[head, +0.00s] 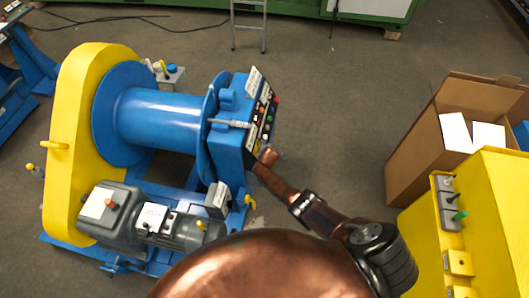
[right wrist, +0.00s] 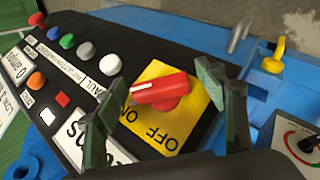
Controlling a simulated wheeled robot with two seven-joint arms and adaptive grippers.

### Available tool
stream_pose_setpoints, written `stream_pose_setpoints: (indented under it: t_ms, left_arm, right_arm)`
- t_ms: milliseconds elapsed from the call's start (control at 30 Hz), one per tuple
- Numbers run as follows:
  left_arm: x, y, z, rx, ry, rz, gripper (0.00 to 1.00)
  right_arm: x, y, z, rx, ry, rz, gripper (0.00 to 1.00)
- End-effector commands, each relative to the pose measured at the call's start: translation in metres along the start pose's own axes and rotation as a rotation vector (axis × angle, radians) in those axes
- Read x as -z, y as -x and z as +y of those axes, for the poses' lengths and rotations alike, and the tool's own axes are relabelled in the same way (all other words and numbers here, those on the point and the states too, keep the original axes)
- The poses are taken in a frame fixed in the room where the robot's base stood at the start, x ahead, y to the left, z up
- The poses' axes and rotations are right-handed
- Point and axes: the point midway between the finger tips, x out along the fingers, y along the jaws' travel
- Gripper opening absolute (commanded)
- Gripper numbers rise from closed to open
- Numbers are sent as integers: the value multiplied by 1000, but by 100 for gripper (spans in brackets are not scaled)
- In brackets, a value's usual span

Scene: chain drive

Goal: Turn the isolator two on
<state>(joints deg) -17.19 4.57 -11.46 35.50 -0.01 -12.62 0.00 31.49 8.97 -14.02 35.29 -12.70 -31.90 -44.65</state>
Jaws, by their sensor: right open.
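In the right wrist view a red rotary switch (right wrist: 160,91) sits on a yellow plate (right wrist: 180,125) lettered ON and OFF, on a black panel. A white mark is on the left end of its handle, near the ON lettering. No number two is readable on it. My right gripper (right wrist: 163,80) is open, with one dark finger on each side of the switch; contact cannot be told. In the head view my right arm reaches to the lower end of the control panel (head: 264,112) and hides the switch. My left gripper is not in view.
Several coloured buttons (right wrist: 67,41) line the panel left of the switch. A grey box with a black knob (right wrist: 307,143) and a yellow hook-shaped part (right wrist: 273,60) are at the right. The blue drum (head: 160,118) stands left of the panel; a cardboard box (head: 425,140) stands at right.

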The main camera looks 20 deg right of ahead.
Motion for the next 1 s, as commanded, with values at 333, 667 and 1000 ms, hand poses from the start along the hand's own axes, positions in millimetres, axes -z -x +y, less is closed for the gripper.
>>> stream_pose_setpoints:
  t_ms: [333,667,1000]
  left_arm:
    - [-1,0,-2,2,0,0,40]
    - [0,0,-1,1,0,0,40]
    - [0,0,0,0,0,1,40]
  right_arm:
    - [1,10,0,-1,0,1,64]
    - [0,47,0,-2,0,1,64]
    - [0,96,0,-2,0,1,64]
